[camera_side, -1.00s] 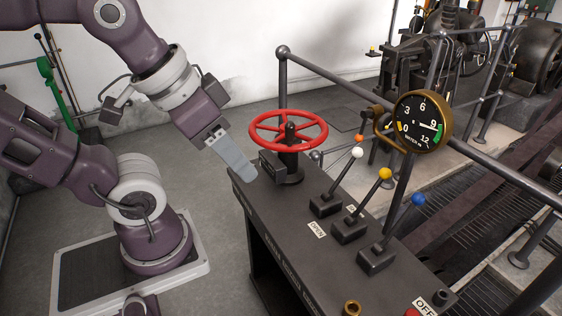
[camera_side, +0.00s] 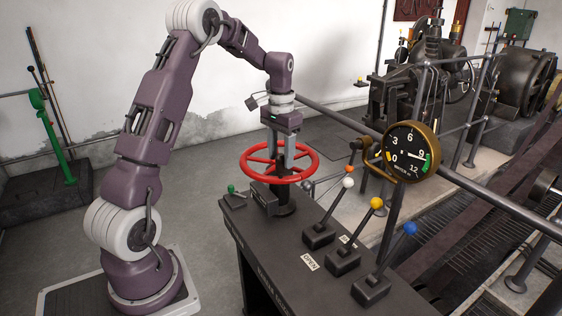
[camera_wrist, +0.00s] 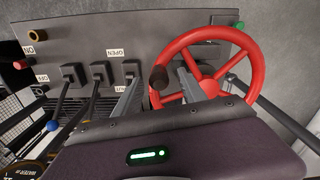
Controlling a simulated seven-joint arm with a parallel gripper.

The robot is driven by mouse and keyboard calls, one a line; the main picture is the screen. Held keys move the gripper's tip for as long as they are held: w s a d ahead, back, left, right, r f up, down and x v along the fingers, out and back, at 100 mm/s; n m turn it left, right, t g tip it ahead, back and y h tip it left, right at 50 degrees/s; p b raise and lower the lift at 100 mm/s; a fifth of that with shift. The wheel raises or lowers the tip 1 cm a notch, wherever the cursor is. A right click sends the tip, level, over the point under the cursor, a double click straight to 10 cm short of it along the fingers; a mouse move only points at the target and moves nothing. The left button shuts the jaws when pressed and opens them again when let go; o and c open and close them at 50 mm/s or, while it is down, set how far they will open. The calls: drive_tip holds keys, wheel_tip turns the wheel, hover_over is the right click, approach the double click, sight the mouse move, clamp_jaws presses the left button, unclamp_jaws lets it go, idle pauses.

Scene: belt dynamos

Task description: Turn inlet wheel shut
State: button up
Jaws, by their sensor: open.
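The red inlet wheel (camera_side: 247,172) lies flat on a dark upright stem at the far end of the black control desk. My gripper (camera_side: 284,160) points down over the wheel from above, its grey fingers apart. The fingers reach down to about the level of the wheel's ring; I cannot tell whether they touch it. In the wrist view the wheel (camera_wrist: 256,62) fills the upper right, with a dark round knob (camera_wrist: 158,77) showing between the two fingers. No object is held. The lower fingertips are partly hidden.
Three levers with white (camera_side: 348,183), yellow (camera_side: 376,203) and blue (camera_side: 410,229) knobs stand along the desk (camera_side: 262,238). A round gauge (camera_side: 411,152) on the railing has its needle near 9. A small green-knobbed part (camera_side: 231,188) sits beside the wheel.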

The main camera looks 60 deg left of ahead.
wheel_tip(320, 180, down, 2)
drive_tip(key=shift+f, duration=0.1)
clamp_jaws()
idle(1.5)
